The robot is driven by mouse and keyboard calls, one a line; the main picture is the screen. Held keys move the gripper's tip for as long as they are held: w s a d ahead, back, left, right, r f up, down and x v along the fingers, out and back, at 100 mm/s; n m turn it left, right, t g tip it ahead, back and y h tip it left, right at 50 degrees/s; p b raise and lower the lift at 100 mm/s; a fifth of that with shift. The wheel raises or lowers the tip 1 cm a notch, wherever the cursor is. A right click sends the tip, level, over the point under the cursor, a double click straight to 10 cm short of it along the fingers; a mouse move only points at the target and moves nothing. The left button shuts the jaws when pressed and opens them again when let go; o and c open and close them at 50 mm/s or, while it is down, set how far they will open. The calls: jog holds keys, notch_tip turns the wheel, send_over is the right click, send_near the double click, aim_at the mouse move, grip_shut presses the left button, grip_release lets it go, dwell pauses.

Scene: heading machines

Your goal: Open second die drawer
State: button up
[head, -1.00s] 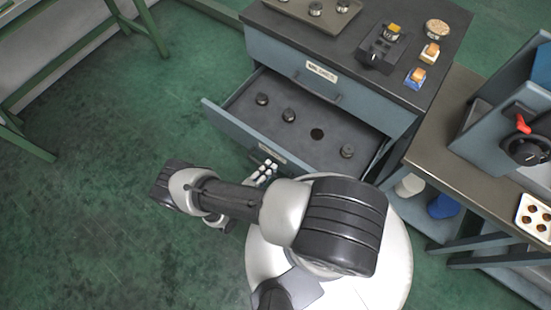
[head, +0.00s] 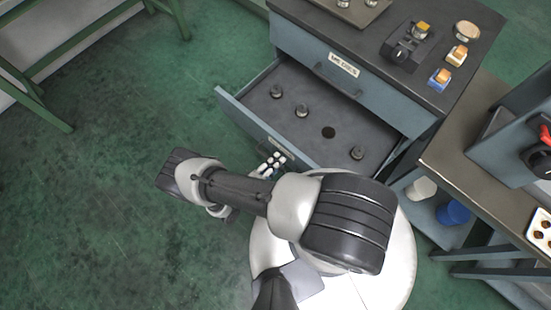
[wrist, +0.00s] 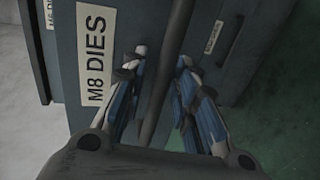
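The second die drawer (head: 244,114) is pulled out of the blue-grey cabinet, below the shut top drawer (head: 325,73). Its inside shows a dark floor with several small dark dies and one round empty hole. In the wrist view, its front carries the label "M8 DIES" (wrist: 96,55). The dark bar handle (wrist: 167,75) runs between the two fingers of my gripper (wrist: 162,68). The fingers are drawn in close around the bar; narrow gaps seem to show beside it, and contact is hard to see. In the head view, my gripper (head: 272,165) is at the drawer front, partly hidden by my arm.
The cabinet top (head: 385,85) holds a tray, a black fixture and small blocks. A bench (head: 470,165) with a blue machine stands at the right, with a blue cup (head: 454,212) below it.

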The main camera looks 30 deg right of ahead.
jog(key=shift+o, duration=0.3)
jog(key=v, duration=1.2)
jog(key=shift+f, duration=0.1)
